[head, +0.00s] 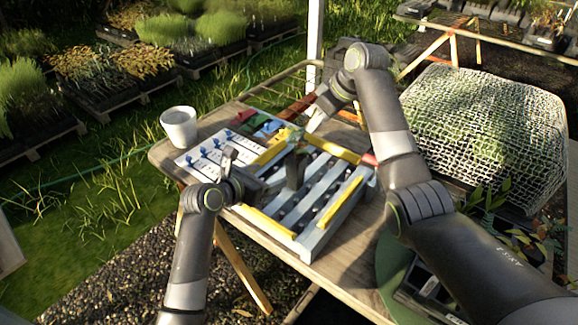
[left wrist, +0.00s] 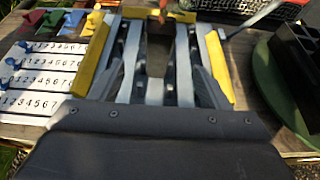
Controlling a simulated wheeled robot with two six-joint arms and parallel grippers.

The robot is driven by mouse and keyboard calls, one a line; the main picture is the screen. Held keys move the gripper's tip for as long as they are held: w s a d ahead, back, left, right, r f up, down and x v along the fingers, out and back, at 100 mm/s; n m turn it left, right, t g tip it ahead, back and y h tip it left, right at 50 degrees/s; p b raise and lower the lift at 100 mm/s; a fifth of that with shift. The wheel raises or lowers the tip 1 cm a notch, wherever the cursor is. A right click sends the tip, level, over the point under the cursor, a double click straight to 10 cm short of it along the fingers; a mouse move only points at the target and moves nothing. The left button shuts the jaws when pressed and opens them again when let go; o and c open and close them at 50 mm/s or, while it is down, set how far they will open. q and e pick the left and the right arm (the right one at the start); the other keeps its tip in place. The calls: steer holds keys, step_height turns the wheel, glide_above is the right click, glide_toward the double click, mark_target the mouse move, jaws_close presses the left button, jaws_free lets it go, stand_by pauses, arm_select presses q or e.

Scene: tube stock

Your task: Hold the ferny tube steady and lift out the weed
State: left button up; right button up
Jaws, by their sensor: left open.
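A dark square tube (head: 296,171) stands upright in the slatted rack (head: 318,205) with yellow rails. The left wrist view shows it with brown soil on top (left wrist: 158,50). Small greenery shows at its top in the head view; I cannot tell fern from weed. My left gripper (head: 262,186) is low over the rack's left side, pointing at the tube. In the left wrist view its open jaws (left wrist: 155,85) face the tube, apart from it. My right gripper (head: 306,128) reaches down from above near the tube's top; its jaws are too small to judge.
A white cup (head: 179,127) stands at the table's left corner. A green round piece (head: 392,262) and black tray (head: 430,292) are in front.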

mark_target(290, 166)
arm_select(q)
steer(key=x, duration=1.4)
steer(key=shift+f, duration=0.1)
steer(key=shift+c, duration=0.3)
steer(key=c, duration=1.1)
